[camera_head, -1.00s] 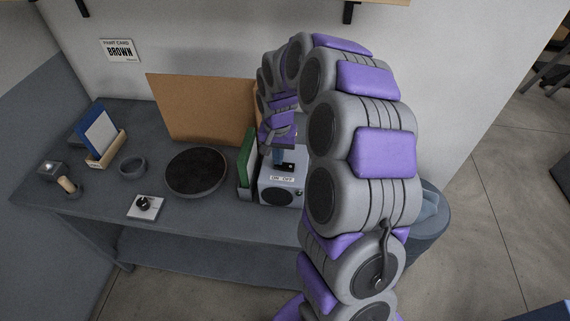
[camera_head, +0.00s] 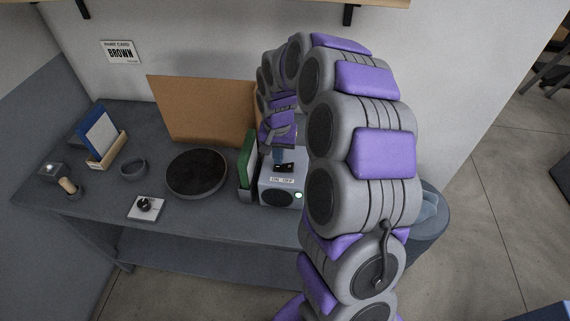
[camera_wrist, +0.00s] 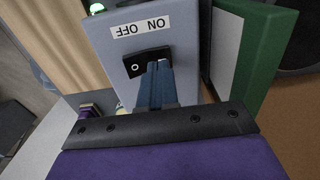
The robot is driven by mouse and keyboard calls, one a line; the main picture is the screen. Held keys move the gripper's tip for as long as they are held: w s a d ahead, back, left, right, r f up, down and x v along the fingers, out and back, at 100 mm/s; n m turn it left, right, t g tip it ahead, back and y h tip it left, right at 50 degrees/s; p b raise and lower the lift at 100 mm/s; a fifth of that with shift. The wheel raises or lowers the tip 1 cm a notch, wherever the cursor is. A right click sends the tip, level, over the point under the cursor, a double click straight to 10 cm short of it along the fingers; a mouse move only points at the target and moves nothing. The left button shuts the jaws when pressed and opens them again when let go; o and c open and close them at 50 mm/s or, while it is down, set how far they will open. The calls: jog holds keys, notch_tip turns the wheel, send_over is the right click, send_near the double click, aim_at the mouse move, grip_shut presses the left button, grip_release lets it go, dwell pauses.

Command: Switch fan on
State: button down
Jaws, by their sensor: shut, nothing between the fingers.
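The fan unit is a grey box (camera_head: 268,194) on the desk, with a round dark grille and an ON/OFF label (camera_head: 282,180). A small light (camera_head: 298,195) on its front glows pale green. It also shows in the wrist view (camera_wrist: 96,8). On top sits a black rocker switch (camera_wrist: 133,67) with an O mark on its OFF side. My gripper (camera_wrist: 157,66) is shut and empty. Its blue fingertips are at the rocker on the ON side and hide that half. In the head view my gripper (camera_head: 278,160) is above the box, partly hidden by my arm.
A green panel (camera_head: 247,158) stands close beside the box, with a brown board (camera_head: 200,108) behind. A round dark plate (camera_head: 196,172), a small knob unit (camera_head: 146,207) and a holder with a blue card (camera_head: 98,137) are farther left on the desk. A bin (camera_head: 432,222) stands at right.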

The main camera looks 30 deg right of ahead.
notch_tip(320, 180, up, 6)
jog(key=shift+f+p, duration=0.25)
jog(key=shift+p, duration=0.85)
